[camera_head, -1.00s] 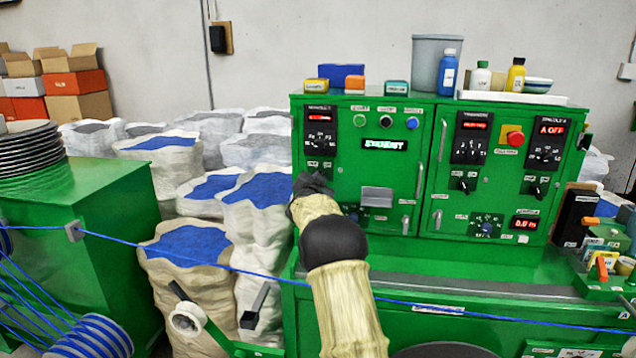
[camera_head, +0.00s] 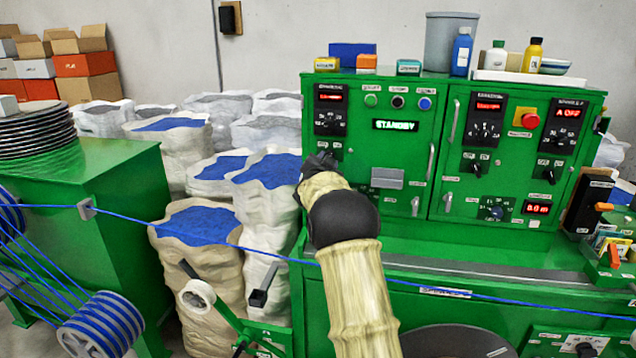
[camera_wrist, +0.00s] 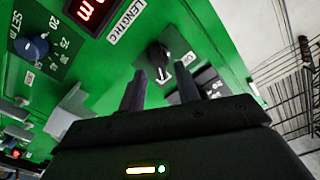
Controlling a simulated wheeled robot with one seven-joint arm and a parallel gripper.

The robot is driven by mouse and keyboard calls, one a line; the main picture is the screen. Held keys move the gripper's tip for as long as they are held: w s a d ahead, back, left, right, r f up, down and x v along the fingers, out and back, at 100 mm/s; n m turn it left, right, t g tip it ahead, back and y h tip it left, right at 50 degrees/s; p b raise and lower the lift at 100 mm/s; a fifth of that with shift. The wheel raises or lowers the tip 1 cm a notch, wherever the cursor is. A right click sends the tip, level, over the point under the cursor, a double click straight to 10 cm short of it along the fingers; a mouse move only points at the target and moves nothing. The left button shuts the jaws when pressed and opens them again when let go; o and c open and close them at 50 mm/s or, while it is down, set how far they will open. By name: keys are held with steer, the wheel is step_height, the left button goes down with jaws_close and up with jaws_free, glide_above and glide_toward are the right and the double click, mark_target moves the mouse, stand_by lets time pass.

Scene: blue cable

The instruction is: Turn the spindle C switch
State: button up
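In the wrist view a black rotary switch (camera_wrist: 158,56) with a white pointer mark sits on the green panel, beside a red display labelled LENGTH C. My gripper (camera_wrist: 160,85) is open and empty, its two dark fingers pointing at the panel. The switch shows between and just beyond the fingertips; I cannot tell whether they touch it. In the head view my gripper (camera_head: 318,162) is at the lower left of the green control cabinet (camera_head: 430,150), below the left black dial panel (camera_head: 331,112). The gripper and arm hide the switch there.
A blue knob (camera_wrist: 36,46) and a grey protruding part (camera_wrist: 72,108) sit near the switch. A STANDBY display (camera_head: 396,125) and a red emergency button (camera_head: 530,121) are on the cabinet. A blue cable (camera_head: 180,226) crosses in front. Sacks (camera_head: 200,240) stand left.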

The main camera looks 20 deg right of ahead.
steer(key=b+v, duration=0.4)
steer(key=v, duration=1.1)
steer(key=shift+a, duration=0.15)
steer(key=s+a+f+n+g+y+p, duration=0.2)
steer(key=s+a+f+n+y+p, duration=0.1)
steer(key=s+a+f+n+y, duration=0.3)
steer(key=s+a+f+n+g+y+p, duration=0.1)
steer(key=s+a+f+n+g, duration=0.1)
steer(key=s, duration=0.7)
steer(key=s+a+f+n+g+y+p, duration=0.1)
steer(key=s+a+f+n+g, duration=0.1)
steer(key=s+f+g, duration=0.3)
steer(key=s+a+f+n+g+y+p, duration=0.1)
steer(key=s+a+f+n+g+y, duration=0.1)
steer(key=s, duration=1.1)
step_height(320, 180, down, 3)
steer(key=shift+s+a+n+g, duration=0.2)
steer(key=shift+a+n+g, duration=0.4)
steer(key=shift+a, duration=0.45)
steer(key=shift+d, duration=0.1)
